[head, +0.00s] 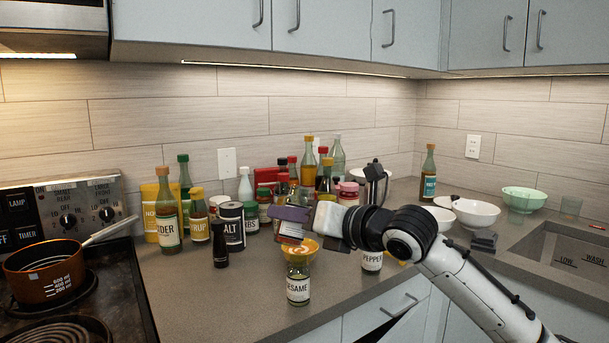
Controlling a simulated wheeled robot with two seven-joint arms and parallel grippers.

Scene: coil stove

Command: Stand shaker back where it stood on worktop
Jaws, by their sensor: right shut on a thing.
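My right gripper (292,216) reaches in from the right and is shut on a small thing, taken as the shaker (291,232). A pale and reddish patch of the shaker shows below the fingers; the rest is hidden by them. It is held in the air above a jar marked SESAME (298,288). A yellow, wide-topped piece (299,252) with an orange and white patch sits on that jar, just below the gripper. I cannot tell whether the shaker touches it. The worktop (225,295) is grey. My left gripper is not in view.
A jar marked PEPPER (372,262) stands under my right arm. A dark bottle (220,245), an ALT tin (231,226) and several bottles crowd the left and back. A copper pan (45,270) is on the stove. White bowls (475,212) stand right. The front left worktop is clear.

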